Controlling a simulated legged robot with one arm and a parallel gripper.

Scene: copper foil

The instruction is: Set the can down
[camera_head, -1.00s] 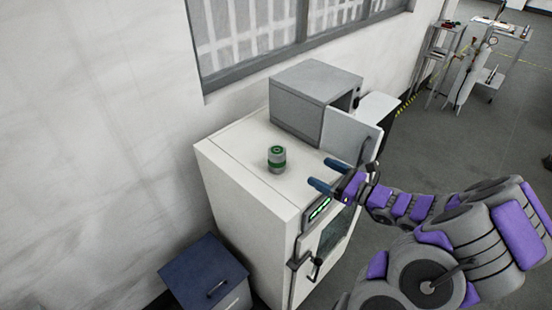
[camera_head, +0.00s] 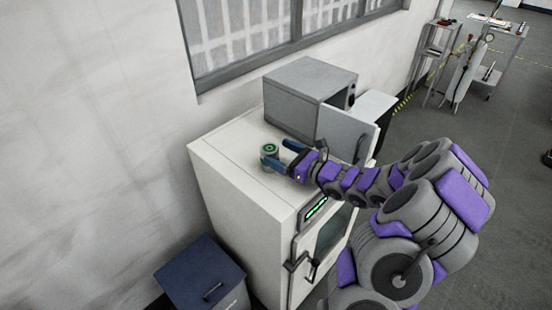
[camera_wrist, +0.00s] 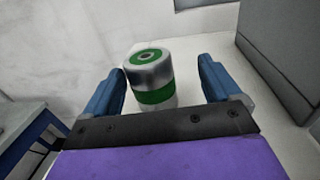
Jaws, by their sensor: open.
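The can (camera_head: 268,153) is silver with green bands and a green ring on its top. It stands upright on the white top of the cabinet (camera_head: 215,150). My gripper (camera_head: 281,154) is open, with its two blue fingers pointing at the can. In the wrist view the can (camera_wrist: 151,77) stands between the open fingers, closer to the left finger, with a gap showing on the right side. The gripper's fingers partly cover the can in the head view.
A grey box-shaped oven (camera_head: 305,90) with its door (camera_head: 345,132) swung open stands behind the can on the cabinet top. A wall with a window is on the left. A blue-topped drawer unit (camera_head: 200,272) stands on the floor. Carts (camera_head: 490,45) are far right.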

